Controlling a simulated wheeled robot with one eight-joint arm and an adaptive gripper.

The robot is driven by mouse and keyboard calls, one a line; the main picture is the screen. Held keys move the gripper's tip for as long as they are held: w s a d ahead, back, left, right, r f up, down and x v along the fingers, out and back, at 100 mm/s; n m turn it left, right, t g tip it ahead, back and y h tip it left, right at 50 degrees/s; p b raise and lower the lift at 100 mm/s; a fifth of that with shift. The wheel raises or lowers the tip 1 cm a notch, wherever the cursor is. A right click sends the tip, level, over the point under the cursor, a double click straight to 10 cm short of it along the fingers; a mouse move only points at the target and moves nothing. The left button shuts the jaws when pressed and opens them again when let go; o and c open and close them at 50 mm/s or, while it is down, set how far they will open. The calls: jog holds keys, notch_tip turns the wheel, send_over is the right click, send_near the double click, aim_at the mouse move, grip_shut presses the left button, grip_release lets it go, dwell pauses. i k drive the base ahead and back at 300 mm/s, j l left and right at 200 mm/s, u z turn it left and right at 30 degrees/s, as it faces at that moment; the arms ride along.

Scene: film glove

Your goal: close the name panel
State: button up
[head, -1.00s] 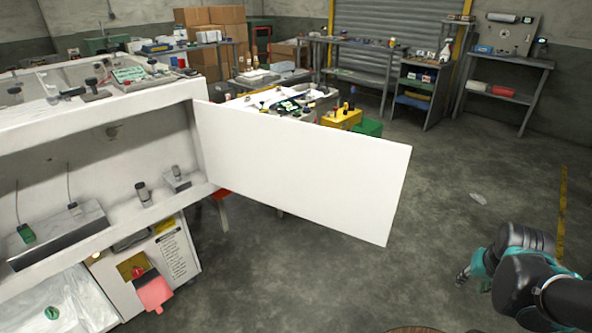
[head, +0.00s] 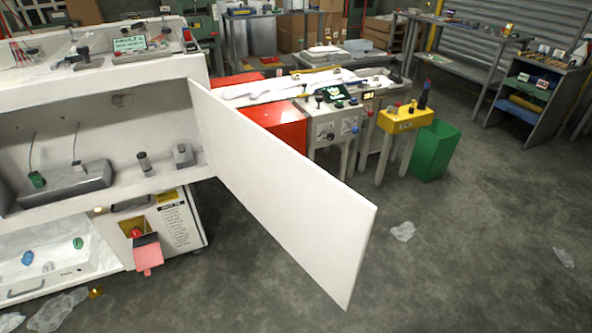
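The name panel appears to be the large white hinged panel (head: 285,190) in the middle of the head view. It stands open, swung out from the right end of the white cabinet (head: 100,85), and its free edge points toward the lower right. The cabinet's compartment is exposed. Inside it are a grey block with a green knob (head: 75,183) and small dark-topped fittings (head: 145,163). The panel's visible face is blank. My gripper is not in view.
A red box (head: 275,125), a control bench (head: 335,125), a yellow stand (head: 405,118) and a green bin (head: 435,150) stand behind the panel. A clear plastic scrap (head: 402,231) lies on the floor. The floor at lower right is open.

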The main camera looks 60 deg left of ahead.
aim_at(324, 226)
jog(key=i+l+u, duration=0.1)
jog(key=i+u, duration=0.25)
jog(key=i+l+u, duration=0.35)
jog(key=i, duration=0.2)
jog(key=i+j+u, duration=0.2)
jog(key=u, duration=0.3)
jog(key=i+u, duration=0.7)
jog(key=u, duration=0.3)
jog(key=i+l+u, duration=0.15)
jog(key=u, duration=0.35)
jog(key=i+u, duration=0.2)
jog(key=u, duration=1.25)
jog(key=k, duration=0.2)
jog(key=u, duration=0.05)
